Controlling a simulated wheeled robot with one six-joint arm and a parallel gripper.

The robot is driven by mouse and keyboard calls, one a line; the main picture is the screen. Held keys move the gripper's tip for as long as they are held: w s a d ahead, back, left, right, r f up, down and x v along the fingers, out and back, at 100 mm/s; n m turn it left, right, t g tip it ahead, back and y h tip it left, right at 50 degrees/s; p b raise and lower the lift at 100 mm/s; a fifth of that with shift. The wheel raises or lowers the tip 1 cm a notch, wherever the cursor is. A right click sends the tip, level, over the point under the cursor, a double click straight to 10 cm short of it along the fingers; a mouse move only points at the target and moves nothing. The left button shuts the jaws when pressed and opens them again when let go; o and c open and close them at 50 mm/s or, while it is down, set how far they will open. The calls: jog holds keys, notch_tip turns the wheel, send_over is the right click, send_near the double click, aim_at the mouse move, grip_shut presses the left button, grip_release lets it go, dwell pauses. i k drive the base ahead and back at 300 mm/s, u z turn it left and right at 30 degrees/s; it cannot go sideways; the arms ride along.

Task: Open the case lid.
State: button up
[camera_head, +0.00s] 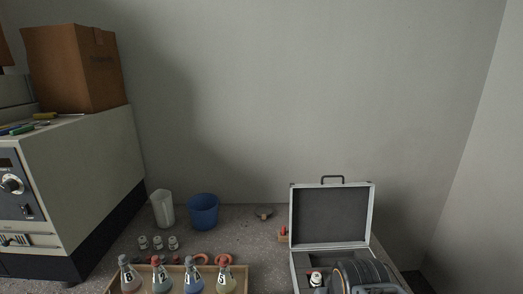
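The case (300,262) is at the lower right of the bench, partly cut off by the bottom edge of the view. Its lid (331,217) stands upright and open, with a silver frame, a dark inner face and a handle (332,178) on top. A dark, ridged, rounded part, which looks like my arm, covers the right and front of the case. My gripper's fingers do not show, so their place relative to the lid is hidden.
A small white bottle (316,279) with red on it shows at the case. A blue bucket (203,211), a white container (162,208) and small jars (158,242) stand behind. A large machine (75,180) fills the left.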

aim_at(321, 215)
jog(key=u, duration=0.05)
jog(key=k, duration=1)
jog(key=z, duration=0.75)
jog(key=i, duration=1.35)
jog(key=u, duration=0.7)
